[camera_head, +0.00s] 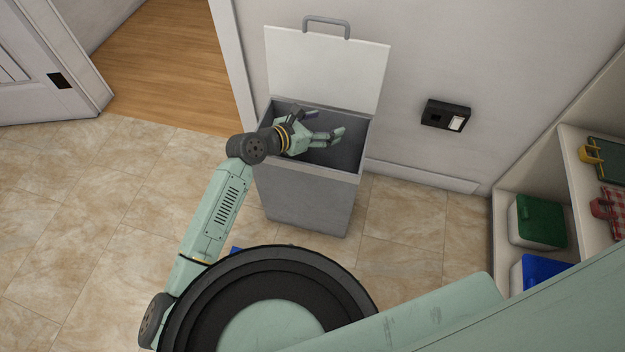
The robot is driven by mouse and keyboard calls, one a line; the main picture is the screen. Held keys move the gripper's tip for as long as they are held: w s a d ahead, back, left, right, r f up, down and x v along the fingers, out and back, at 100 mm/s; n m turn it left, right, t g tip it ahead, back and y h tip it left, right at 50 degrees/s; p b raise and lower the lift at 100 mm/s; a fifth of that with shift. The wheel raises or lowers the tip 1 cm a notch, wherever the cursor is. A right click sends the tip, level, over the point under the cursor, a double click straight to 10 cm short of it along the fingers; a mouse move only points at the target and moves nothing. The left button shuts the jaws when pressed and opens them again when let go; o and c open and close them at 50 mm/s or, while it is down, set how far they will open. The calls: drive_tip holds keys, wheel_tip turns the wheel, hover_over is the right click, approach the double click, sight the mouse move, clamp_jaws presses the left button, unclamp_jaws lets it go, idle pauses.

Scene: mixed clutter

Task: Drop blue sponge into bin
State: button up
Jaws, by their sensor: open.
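The bin (305,200) is a grey box against the wall, with its pale lid (328,70) raised and leaning back. My gripper (325,124) is over the bin's opening, with its fingers spread apart and pointing right. I see no sponge between the fingers. A small blue patch (236,250) shows on the floor side of my round body part, mostly hidden; I cannot tell whether it is the blue sponge. The bin's inside is dark and partly covered by my gripper, and no sponge can be made out in it.
A shelf unit (570,150) on the right holds a green-lidded container (538,222), a blue-lidded one (545,270) and items with yellow and red handles. A black box (445,115) is mounted on the wall. The tiled floor left of the bin is clear.

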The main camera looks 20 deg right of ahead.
drive_tip(key=v, duration=1.2)
drive_tip(key=shift+d, duration=0.1)
